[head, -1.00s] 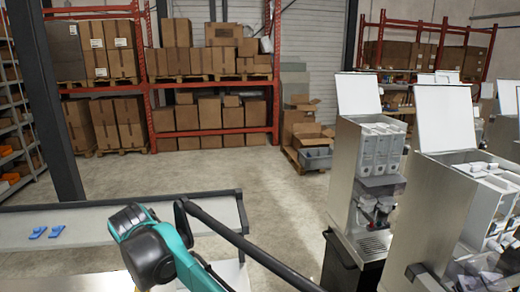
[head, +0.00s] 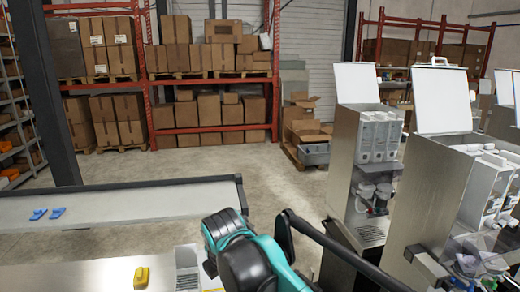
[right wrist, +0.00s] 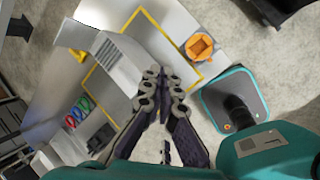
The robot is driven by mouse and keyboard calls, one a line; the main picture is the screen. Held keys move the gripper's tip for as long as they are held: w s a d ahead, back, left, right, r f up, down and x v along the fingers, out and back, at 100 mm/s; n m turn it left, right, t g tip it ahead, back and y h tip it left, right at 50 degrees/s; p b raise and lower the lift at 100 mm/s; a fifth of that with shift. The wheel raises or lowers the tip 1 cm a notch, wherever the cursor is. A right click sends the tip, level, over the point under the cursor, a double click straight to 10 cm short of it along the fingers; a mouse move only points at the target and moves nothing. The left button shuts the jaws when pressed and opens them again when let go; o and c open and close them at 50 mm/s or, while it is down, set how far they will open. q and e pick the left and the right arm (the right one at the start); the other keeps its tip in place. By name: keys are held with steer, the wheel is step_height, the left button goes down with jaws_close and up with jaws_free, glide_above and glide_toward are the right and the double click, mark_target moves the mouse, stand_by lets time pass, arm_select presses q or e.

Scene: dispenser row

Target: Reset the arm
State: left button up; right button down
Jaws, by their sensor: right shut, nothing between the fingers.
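My right gripper (right wrist: 163,84) shows in the right wrist view with its dark jointed fingers close together and nothing held between them. It hangs above a light work surface (right wrist: 70,58) marked with yellow lines. A teal and black link of my arm (head: 252,262) stands at the bottom middle of the head view. No gripper shows in the head view, and my left gripper is in neither view.
A yellow object (head: 141,277) lies on the near table; two blue pieces (head: 47,214) lie on the grey surface behind. Dispensers (head: 343,190) with raised lids stand at right. An orange container (right wrist: 200,47) and coloured rings (right wrist: 79,112) show below the gripper. Open floor lies beyond.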

steer(key=s+d+f+m+t+b, duration=0.1)
steer(key=s+d+f+m+b, duration=0.3)
steer(key=d+f+m, duration=0.4)
steer(key=s+d+f+m+b, duration=0.4)
steer(key=s+d+f+m, duration=0.2)
steer(key=d+f+m, duration=0.2)
steer(key=s+d+f+m+t+h+b, duration=0.1)
steer(key=s+d+f+m+b, duration=0.3)
steer(key=d+f+m, duration=0.5)
steer(key=shift+s+d+m+t, duration=0.3)
steer(key=shift+s+d+m, duration=0.35)
steer(key=shift+m, duration=0.15)
steer(key=shift+w+a, duration=0.1)
steer(key=shift+a, duration=0.05)
